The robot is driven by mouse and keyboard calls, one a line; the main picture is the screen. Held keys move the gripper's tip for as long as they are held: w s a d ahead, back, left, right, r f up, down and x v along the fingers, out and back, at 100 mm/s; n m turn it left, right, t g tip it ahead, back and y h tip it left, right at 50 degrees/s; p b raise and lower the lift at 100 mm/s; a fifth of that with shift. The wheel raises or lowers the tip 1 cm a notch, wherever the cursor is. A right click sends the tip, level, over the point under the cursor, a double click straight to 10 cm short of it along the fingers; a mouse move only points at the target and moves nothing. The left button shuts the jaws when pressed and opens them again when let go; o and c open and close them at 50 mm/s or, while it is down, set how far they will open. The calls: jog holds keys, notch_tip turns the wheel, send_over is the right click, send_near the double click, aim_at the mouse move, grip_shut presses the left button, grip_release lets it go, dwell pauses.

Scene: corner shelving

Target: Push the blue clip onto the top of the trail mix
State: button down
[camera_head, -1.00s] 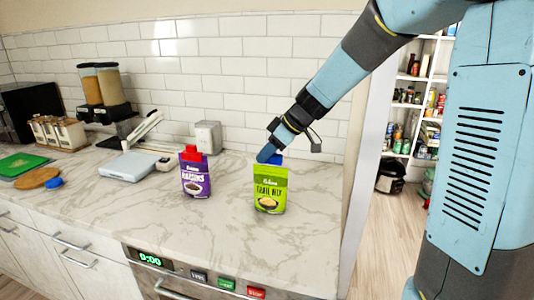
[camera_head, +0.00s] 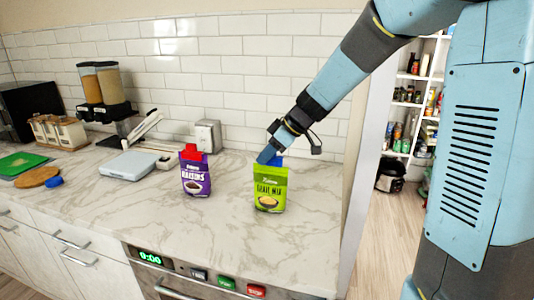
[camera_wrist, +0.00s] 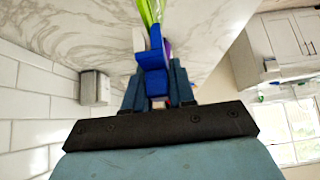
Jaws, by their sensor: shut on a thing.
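The trail mix (camera_head: 270,188) is a green bag standing upright on the marble counter, right of the middle in the head view. Its green side also shows at the top of the wrist view (camera_wrist: 150,11). The blue clip (camera_wrist: 152,62) is between my fingers in the wrist view, its far end at the bag's top edge. In the head view the clip is a small blue patch behind the bag's top. My gripper (camera_head: 266,155) is shut on the clip, just above and behind the bag. Whether the clip grips the bag's edge cannot be told.
A purple raisins bag (camera_head: 195,174) with a red clip stands upright left of the trail mix. A white scale (camera_head: 128,165), jars, dispensers and a blue lid (camera_head: 54,182) are farther left. A tiled wall (camera_head: 250,75) stands behind. The counter in front is clear.

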jog(key=shift+f, duration=1.05)
jog(key=c, duration=0.9)
grip_release()
jog(key=shift+o, duration=0.2)
jog(key=shift+r, duration=0.1)
jog(key=v, duration=1.3)
jog(key=shift+d, duration=0.2)
jog(key=shift+s+r, duration=0.15)
